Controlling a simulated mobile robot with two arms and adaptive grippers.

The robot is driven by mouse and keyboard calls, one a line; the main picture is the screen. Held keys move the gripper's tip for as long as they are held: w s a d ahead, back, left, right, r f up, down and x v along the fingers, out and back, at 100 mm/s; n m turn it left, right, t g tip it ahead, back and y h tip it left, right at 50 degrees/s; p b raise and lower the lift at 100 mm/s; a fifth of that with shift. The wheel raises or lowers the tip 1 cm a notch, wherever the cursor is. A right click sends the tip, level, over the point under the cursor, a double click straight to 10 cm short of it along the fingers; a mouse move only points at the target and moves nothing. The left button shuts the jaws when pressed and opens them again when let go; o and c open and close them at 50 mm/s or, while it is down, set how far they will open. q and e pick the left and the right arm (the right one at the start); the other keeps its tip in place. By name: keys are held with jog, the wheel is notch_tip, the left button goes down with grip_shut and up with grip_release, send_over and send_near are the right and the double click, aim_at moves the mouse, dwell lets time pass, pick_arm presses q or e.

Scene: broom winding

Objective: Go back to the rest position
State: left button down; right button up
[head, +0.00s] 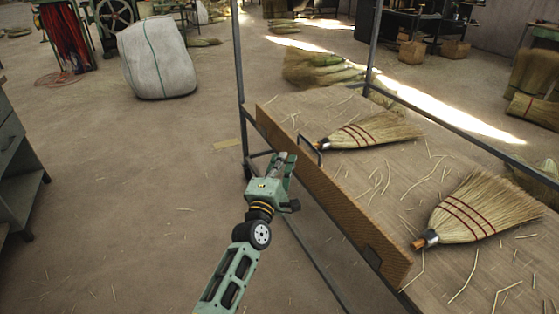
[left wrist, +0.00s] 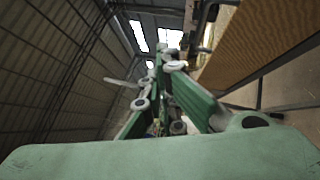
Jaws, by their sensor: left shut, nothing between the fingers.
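My left gripper (head: 283,160) is shut and empty. It is in front of the wooden side board of the workbench, near the board's left end, and I cannot tell whether it touches the board. In the left wrist view its green finger links (left wrist: 165,95) fill the middle, with the roof and wall of the hall behind. My left arm comes up from the bottom of the head view. My right gripper is not in view.
A workbench (head: 345,110) with a raised brown side board (head: 330,200) carries two brooms, one far (head: 370,131) and one near (head: 480,210), and loose straws. Metal posts (head: 239,80) rise from it. A white sack (head: 156,60) stands back left. The floor left of my arm is clear.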

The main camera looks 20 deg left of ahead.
pick_arm(q)
jog(key=shift+s+r, duration=0.1)
jog(key=shift+s, duration=0.75)
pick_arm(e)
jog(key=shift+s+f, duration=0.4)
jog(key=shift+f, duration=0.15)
